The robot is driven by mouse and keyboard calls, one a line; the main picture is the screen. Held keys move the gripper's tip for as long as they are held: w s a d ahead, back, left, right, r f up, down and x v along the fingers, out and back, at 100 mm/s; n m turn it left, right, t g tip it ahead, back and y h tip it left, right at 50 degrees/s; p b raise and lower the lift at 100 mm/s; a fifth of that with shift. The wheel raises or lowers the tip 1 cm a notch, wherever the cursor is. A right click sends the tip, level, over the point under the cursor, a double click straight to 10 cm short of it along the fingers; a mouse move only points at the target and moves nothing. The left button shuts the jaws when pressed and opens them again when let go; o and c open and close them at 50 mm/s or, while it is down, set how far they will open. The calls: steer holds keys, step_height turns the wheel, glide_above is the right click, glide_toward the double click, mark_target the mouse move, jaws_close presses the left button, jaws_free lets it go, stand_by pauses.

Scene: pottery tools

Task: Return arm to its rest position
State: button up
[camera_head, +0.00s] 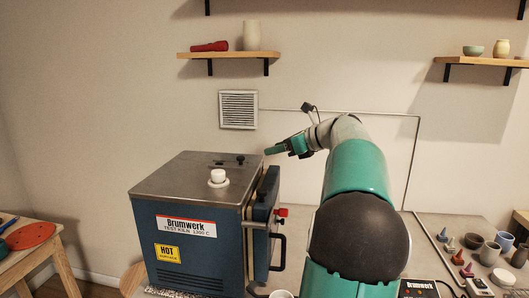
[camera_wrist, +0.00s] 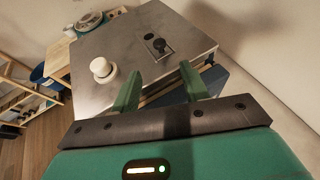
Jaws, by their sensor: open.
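My gripper (camera_head: 274,150) is raised to the right of the kiln's top in the head view, at the end of my teal and grey arm. In the wrist view my gripper (camera_wrist: 158,84) shows two green fingers spread apart with nothing between them. Beyond the fingers is the kiln's grey metal top, with a white knob (camera_wrist: 102,68) on it. The blue kiln (camera_head: 190,235) stands in the middle left of the head view. Its door (camera_head: 264,215) is on the right side and looks ajar; the inside is hidden.
Wall shelves (camera_head: 228,55) hold a red object and a pale vase. A right shelf (camera_head: 485,61) holds small pots. Several cups and small coloured pieces sit on the bench (camera_head: 428,222) at right. A vent (camera_head: 238,110) is behind the kiln.

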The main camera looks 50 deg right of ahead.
steer(key=shift+s+r, duration=0.25)
steer(key=shift+s, duration=0.35)
steer(key=shift+s, duration=0.1)
